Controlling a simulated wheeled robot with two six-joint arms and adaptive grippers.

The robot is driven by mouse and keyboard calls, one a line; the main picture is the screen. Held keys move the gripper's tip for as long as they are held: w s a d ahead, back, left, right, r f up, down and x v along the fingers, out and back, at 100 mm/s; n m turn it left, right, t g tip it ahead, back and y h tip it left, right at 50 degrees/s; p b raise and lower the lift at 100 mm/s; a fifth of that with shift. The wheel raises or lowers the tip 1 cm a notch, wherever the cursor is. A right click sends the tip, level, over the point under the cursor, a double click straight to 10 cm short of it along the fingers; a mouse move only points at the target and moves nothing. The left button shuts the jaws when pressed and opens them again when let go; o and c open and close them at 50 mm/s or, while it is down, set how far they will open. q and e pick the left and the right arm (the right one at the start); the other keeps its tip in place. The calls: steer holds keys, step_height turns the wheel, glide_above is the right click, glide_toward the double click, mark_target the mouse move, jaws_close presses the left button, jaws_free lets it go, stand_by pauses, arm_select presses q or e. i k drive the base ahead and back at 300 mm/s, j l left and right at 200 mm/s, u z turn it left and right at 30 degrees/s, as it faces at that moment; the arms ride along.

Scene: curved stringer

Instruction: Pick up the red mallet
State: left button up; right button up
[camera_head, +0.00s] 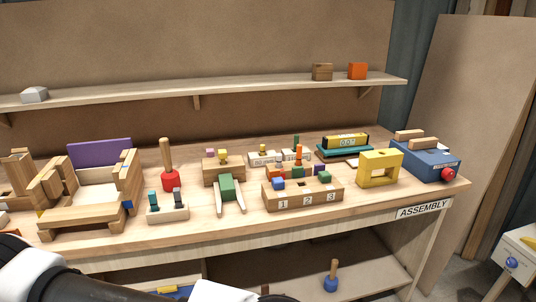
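The red mallet (171,180) stands head down on the workbench, left of the middle, with its wooden handle (166,154) pointing up. Its red head rests on the bench top behind a small pale block with dark pegs. Parts of my own arm, dark and white, show along the bottom left edge, below and in front of the bench. No gripper fingers can be made out, and nothing is touching the mallet.
A wooden frame structure (80,213) stands left of the mallet. The pale peg block (167,213) is in front, and a wooden block with a green part (226,188) is to the right. A blue mallet (331,277) stands on the lower shelf. An upper shelf (200,88) runs behind.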

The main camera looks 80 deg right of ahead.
mark_target(170, 178)
steer(key=z, duration=2.35)
